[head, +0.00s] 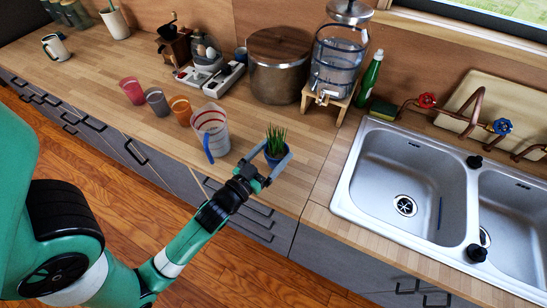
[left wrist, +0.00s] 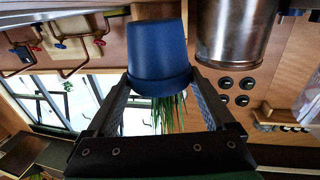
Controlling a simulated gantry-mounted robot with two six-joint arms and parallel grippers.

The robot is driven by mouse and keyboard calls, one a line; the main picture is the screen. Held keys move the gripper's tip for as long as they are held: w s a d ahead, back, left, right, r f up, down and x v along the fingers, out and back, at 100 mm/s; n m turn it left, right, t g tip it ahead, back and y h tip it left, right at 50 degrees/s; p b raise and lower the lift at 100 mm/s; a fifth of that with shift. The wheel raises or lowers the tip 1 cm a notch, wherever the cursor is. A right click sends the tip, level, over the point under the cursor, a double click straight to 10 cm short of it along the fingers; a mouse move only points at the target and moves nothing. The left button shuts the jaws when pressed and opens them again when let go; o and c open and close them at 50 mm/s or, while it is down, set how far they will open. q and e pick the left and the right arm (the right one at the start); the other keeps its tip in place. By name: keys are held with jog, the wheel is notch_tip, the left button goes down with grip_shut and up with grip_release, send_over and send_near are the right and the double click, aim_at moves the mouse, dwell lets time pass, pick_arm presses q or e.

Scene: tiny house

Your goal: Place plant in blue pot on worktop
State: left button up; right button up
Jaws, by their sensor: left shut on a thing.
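The plant's blue pot (head: 274,160) is at the front edge of the worktop (head: 315,165) in the head view, its spiky green leaves (head: 276,138) pointing up. My left gripper (head: 276,156) is shut around the pot, one finger on each side. In the upside-down left wrist view, the blue pot (left wrist: 159,55) sits between the fingertips (left wrist: 160,82), with the green leaves (left wrist: 168,115) hanging toward the palm. The pot looks upright. I cannot tell whether its base touches the worktop or is slightly above it. My right gripper is not in view.
A measuring jug (head: 211,128) stands just left of the pot, with orange (head: 180,108), grey (head: 157,101) and pink (head: 132,90) cups beyond. A large pot (head: 278,70) and water dispenser (head: 337,65) stand behind. The sink (head: 405,175) is right. Some worktop behind the plant is clear.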

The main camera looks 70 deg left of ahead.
aim_at(269, 164)
pick_arm(q)
jog(key=shift+f+b, duration=0.9)
jog(key=shift+f, duration=0.6)
jog(key=shift+f, duration=0.2)
jog(key=o, duration=1.2)
jog(key=shift+r, duration=0.1)
jog(key=shift+r, duration=0.25)
jog(key=b+v, duration=0.2)
jog(key=v, duration=0.1)
jog(key=f+b+v, duration=0.1)
jog(key=b+v, duration=0.1)
jog(key=v, duration=0.1)
jog(key=b+v, duration=0.2)
jog(key=v, duration=0.2)
jog(key=shift+f, duration=0.3)
jog(key=shift+s+d+r+p, duration=0.25)
jog(key=shift+s+r+p, duration=0.05)
jog(key=shift+s, duration=0.2)
jog(key=shift+s+d+r+p, duration=0.25)
jog(key=shift+s+r, duration=0.1)
jog(key=shift+s, duration=0.1)
